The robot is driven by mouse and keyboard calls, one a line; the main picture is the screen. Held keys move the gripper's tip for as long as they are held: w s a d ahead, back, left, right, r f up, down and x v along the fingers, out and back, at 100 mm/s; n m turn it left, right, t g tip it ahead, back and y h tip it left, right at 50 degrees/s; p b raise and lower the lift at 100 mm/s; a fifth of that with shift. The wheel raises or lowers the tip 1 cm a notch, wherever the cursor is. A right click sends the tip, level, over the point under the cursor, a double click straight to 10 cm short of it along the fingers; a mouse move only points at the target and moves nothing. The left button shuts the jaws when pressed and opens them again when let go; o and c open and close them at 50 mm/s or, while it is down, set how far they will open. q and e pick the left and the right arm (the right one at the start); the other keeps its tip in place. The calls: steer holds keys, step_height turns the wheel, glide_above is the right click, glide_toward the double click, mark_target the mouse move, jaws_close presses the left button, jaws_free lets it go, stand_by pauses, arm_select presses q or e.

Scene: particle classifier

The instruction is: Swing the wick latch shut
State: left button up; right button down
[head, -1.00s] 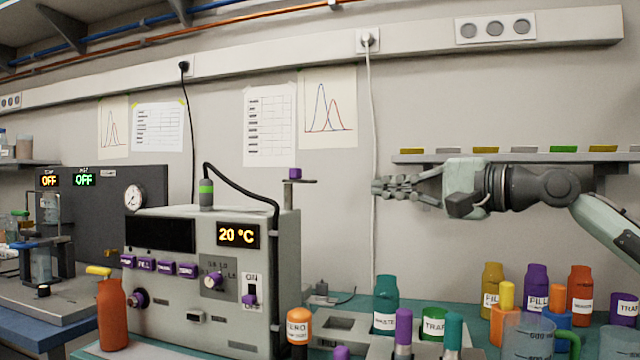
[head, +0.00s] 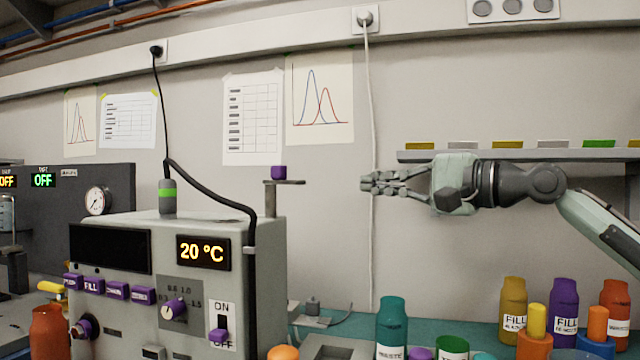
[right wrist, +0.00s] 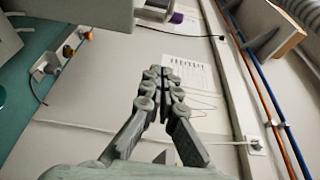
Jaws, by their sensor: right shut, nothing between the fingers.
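The instrument box (head: 150,310) stands at the lower left in the head view, its display reading 20 °C. A flat grey arm with a purple knob (head: 278,172) sticks out at its upper right edge on a post; it looks like the wick latch. The knob shows in the right wrist view (right wrist: 177,18) near the top. My right gripper (head: 366,182) is shut and empty, pointing left. In the picture it is right of the knob at about its height, with a visible gap. In the right wrist view its fingertips (right wrist: 161,72) are together. My left gripper is out of view.
A white cable (head: 368,100) hangs down the wall by my right fingertips. A black cable (head: 215,196) loops over the box. A shelf (head: 420,156) is behind my right arm. Several bottles, including a teal one (head: 391,325), stand on the bench below.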

mark_target(283, 175)
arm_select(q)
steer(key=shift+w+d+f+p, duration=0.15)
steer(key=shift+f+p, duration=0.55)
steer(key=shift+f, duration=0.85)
arm_select(e)
steer(key=w+a, duration=0.4)
steer(key=a, duration=0.6)
steer(key=shift+a, duration=0.4)
steer(key=shift+f, duration=0.1)
